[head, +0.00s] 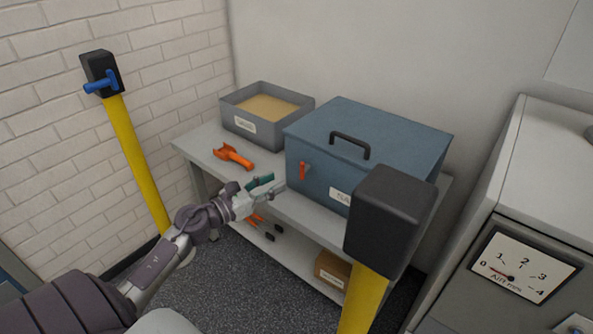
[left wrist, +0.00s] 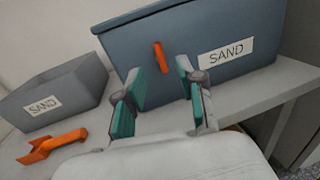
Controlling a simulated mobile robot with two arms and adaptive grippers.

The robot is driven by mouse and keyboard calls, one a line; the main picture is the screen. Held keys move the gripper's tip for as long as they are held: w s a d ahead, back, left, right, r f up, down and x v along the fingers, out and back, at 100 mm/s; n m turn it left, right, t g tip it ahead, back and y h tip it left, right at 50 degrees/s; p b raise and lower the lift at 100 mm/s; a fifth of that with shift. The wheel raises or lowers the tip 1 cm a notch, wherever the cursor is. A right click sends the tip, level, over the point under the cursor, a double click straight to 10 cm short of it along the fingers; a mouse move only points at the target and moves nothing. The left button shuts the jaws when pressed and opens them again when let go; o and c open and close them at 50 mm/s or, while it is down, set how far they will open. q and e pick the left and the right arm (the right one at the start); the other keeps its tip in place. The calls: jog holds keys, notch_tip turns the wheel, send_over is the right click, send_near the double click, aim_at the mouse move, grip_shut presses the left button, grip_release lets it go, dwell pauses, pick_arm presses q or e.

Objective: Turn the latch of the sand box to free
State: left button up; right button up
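The sand box (head: 372,148) is a blue lidded box with a black handle (head: 350,145) on top and a "SAND" label. It stands shut on the grey bench. Its orange-red latch (head: 303,171) is on the front face near the left edge and looks roughly upright. In the left wrist view the latch (left wrist: 161,58) stands slightly tilted, beyond and between the fingertips. My left gripper (head: 272,186) is open and empty in front of the box, short of the latch. Its teal finger pads (left wrist: 158,88) are spread apart. My right gripper is not in view.
A grey open tray of sand (head: 240,125) and an orange scoop (head: 233,156) are on the bench (head: 200,145) left of the box. Yellow posts with black heads (head: 391,220) stand at right front and left (head: 135,155). A gauge cabinet (head: 510,230) is at right.

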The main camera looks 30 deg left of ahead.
aim_at(304, 169)
pick_arm(q)
jog(key=x, duration=0.8)
jog(key=shift+w, duration=0.2)
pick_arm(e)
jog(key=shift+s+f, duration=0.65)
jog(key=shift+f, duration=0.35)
pick_arm(q)
jog(key=shift+a+f, duration=0.1)
jog(key=shift+f, duration=0.05)
grip_shut()
